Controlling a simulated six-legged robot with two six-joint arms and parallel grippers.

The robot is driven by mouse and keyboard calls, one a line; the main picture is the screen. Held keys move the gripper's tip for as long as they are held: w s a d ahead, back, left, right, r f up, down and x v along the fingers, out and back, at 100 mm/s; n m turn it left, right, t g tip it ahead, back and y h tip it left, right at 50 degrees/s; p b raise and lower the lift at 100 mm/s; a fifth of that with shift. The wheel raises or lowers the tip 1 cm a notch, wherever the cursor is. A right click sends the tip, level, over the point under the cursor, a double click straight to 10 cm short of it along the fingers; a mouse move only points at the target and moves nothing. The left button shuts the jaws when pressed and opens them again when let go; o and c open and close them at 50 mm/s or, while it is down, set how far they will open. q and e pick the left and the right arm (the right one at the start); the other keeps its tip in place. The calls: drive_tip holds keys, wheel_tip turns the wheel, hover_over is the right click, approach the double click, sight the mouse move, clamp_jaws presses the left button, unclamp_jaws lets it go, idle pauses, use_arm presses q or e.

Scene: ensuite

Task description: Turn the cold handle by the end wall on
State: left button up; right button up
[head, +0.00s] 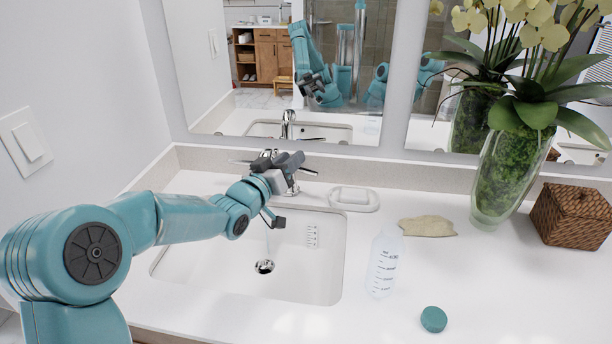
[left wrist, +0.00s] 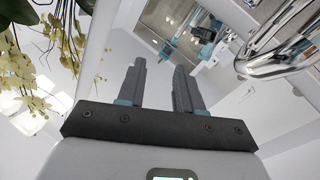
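A chrome faucet (head: 291,187) stands behind the white sink (head: 335,262), mostly hidden by my left gripper. A lever handle (head: 306,171) shows to its right. A thin tip of the handle on the end-wall side (head: 240,162) shows to the left; most of it is hidden. My left gripper (head: 282,158) is over the faucet, and I cannot tell whether it touches a handle. In the left wrist view its two fingers (left wrist: 159,82) are apart with nothing between them, and chrome faucet metal (left wrist: 285,62) lies to their right. My right gripper is not directly visible.
The end wall (head: 75,100) is at left, the mirror (head: 235,70) behind. Right of the sink are a soap dish (head: 353,199), clear bottle (head: 383,262), teal cap (head: 433,319), beige cloth-like piece (head: 428,226), orchid vase (head: 508,180) and woven box (head: 572,215). A faint stream seems to reach the drain (head: 264,267).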

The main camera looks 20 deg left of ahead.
use_arm(q)
wheel_tip(320, 180, down, 3)
drive_tip(key=a+n+t+y+b, duration=0.15)
drive_tip(key=n+y, duration=0.45)
drive_tip(key=n, duration=0.7)
drive_tip(key=n+g+y+b, duration=0.2)
drive_tip(key=n+g+b, duration=0.15)
drive_tip(key=n, duration=0.25)
approach(309, 170)
drive_tip(key=shift+t, duration=0.4)
drive_tip(key=p+x, duration=0.1)
drive_tip(key=x, duration=0.2)
drive_tip(key=p+x, duration=0.1)
drive_tip(key=x, duration=0.2)
drive_tip(key=f+p+x, duration=0.1)
drive_tip(key=x, duration=0.2)
drive_tip(key=shift+w+a, duration=0.2)
drive_tip(key=shift+w, duration=0.05)
drive_tip(key=shift+w+f, duration=0.1)
